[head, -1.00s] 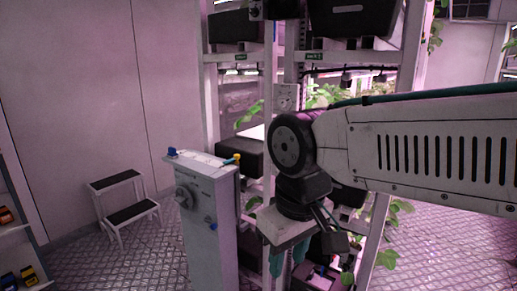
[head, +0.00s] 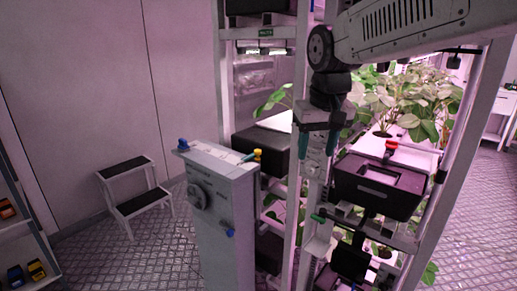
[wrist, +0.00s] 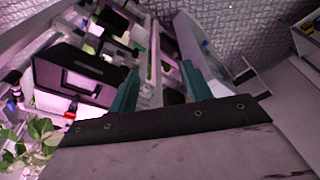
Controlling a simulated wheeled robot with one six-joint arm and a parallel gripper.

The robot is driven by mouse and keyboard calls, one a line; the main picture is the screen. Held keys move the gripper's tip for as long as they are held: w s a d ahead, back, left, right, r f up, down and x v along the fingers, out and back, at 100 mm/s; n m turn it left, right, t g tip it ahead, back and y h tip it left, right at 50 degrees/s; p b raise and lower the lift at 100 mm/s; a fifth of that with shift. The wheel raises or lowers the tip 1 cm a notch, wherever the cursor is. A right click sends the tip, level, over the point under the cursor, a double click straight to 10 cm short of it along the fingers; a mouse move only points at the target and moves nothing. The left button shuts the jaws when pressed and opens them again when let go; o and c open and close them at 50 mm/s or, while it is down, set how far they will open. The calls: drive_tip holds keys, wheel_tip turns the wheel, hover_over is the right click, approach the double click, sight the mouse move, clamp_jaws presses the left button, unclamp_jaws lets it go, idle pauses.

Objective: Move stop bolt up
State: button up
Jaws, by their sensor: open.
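My gripper (head: 317,143) hangs in front of the rack's middle upright (head: 316,172), its two teal fingers apart and empty. In the wrist view the open fingers (wrist: 160,88) spread on either side of a pale upright. A small green peg (head: 318,218) sticks out low on that upright, below my gripper; it may be the stop bolt, but I cannot tell for certain. Any other bolt on the upright is too small to make out.
A black bin (head: 376,187) with a red knob sits right of the upright, beside leafy plants (head: 405,100). A step stool (head: 135,190) stands by the wall.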

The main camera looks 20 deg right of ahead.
drive_tip(key=w, duration=1.1)
drive_tip(key=m+t, duration=0.1)
drive_tip(key=t, duration=0.1)
approach(258, 150)
drive_tip(key=x, duration=0.8)
drive_tip(key=shift+w+f, duration=0.15)
drive_tip(key=shift+f, duration=0.1)
drive_tip(key=shift+c, duration=0.3)
